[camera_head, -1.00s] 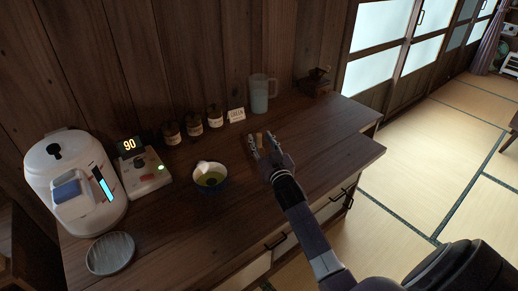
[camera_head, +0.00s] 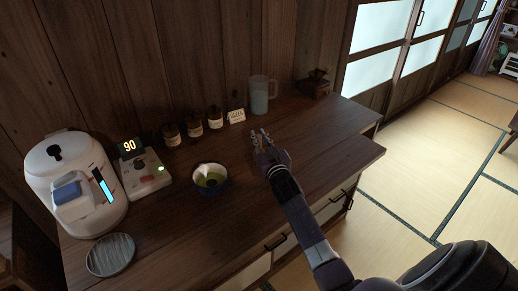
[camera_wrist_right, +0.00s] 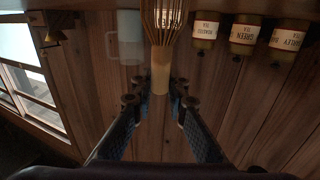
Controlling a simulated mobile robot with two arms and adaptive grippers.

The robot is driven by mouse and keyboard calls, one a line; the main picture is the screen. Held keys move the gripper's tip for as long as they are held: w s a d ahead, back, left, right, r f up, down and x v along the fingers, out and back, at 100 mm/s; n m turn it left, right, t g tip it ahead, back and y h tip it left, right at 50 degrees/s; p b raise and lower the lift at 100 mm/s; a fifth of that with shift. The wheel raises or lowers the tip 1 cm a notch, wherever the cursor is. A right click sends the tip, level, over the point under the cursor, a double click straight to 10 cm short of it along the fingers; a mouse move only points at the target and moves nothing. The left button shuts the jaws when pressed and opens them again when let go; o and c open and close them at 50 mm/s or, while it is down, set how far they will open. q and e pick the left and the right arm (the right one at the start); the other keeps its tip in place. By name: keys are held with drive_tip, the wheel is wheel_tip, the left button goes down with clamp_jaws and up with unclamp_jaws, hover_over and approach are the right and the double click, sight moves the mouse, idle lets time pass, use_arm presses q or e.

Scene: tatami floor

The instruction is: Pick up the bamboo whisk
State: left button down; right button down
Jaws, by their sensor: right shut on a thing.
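The bamboo whisk shows in the right wrist view, with a pale plain handle (camera_wrist_right: 161,70) and a cage of thin tines (camera_wrist_right: 165,20) cut off by the top edge. My right gripper (camera_wrist_right: 160,98) is shut on the whisk's handle, one finger on each side. In the head view my right gripper (camera_head: 260,135) is over the back part of the wooden counter (camera_head: 320,130), and its fingers hide most or all of the whisk. I cannot tell whether the whisk touches the counter. My left gripper is not in view.
Several labelled jars (camera_head: 193,127), a sign (camera_head: 236,116) and a clear pitcher (camera_head: 260,95) line the back. A white kettle (camera_head: 75,185), a scale (camera_head: 148,175) and a round dish (camera_head: 110,255) are at left.

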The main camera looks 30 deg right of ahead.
drive_tip(key=shift+r, duration=0.15)
wheel_tip(320, 180, up, 20)
drive_tip(key=shift+p, duration=0.4)
